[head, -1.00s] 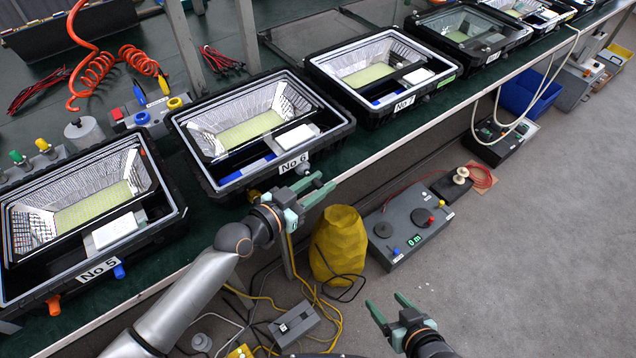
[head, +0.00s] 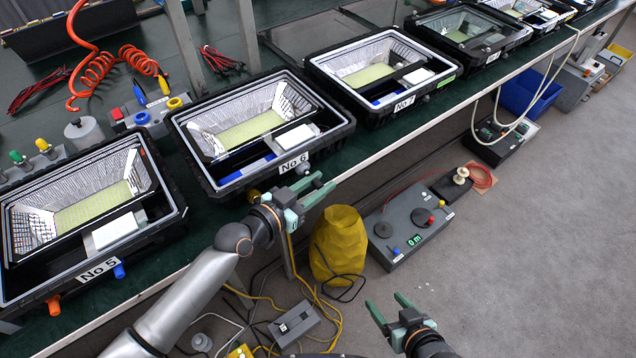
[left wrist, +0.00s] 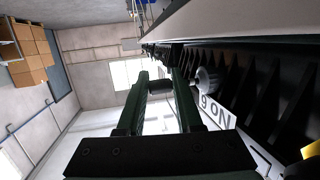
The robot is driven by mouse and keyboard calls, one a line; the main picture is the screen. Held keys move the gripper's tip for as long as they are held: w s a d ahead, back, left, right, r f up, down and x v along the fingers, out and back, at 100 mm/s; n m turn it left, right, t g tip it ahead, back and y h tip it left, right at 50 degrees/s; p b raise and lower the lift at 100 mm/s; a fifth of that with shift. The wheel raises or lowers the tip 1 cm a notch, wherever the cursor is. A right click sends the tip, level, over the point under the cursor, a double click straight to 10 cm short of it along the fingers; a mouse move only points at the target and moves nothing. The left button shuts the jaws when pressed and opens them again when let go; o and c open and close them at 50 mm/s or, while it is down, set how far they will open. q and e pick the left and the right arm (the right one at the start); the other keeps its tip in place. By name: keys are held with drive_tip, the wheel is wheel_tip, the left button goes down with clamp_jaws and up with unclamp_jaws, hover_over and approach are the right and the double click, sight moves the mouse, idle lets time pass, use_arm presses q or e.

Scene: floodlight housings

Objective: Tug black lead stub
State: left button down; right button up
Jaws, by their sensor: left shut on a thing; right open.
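The No 6 floodlight housing (head: 335,133) stands on the bench with its label facing the front edge. A grey cable gland (left wrist: 207,80) sticks out of its front wall beside the label, and it also shows in the head view (head: 303,169). My left gripper (head: 322,184) is at this front wall, its fingers shut on the black lead stub (left wrist: 160,87), a short dark piece between the fingertips in line with the gland. In the head view the fingers hide most of the stub. My right gripper (head: 390,306) is open and empty, low over the floor.
The No 7 housing (head: 455,78) stands to the right. A yellow sack (head: 338,240) and a grey box (head: 408,225) are on the floor below.

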use_arm(q)
drive_tip(key=shift+s, duration=0.1)
drive_tip(key=c, duration=0.5)
unclamp_jaws()
drive_tip(key=shift+d, duration=0.1)
use_arm(e)
drive_tip(key=shift+r, duration=0.1)
use_arm(q)
drive_tip(key=v, duration=1.2)
drive_tip(key=shift+s+p, duration=0.25)
drive_tip(key=shift+p, duration=0.2)
use_arm(e)
drive_tip(key=shift+s+d, duration=0.2)
drive_tip(key=shift+d, duration=0.05)
use_arm(q)
drive_tip(key=shift+r, duration=0.15)
use_arm(e)
drive_tip(key=shift+r, duration=0.1)
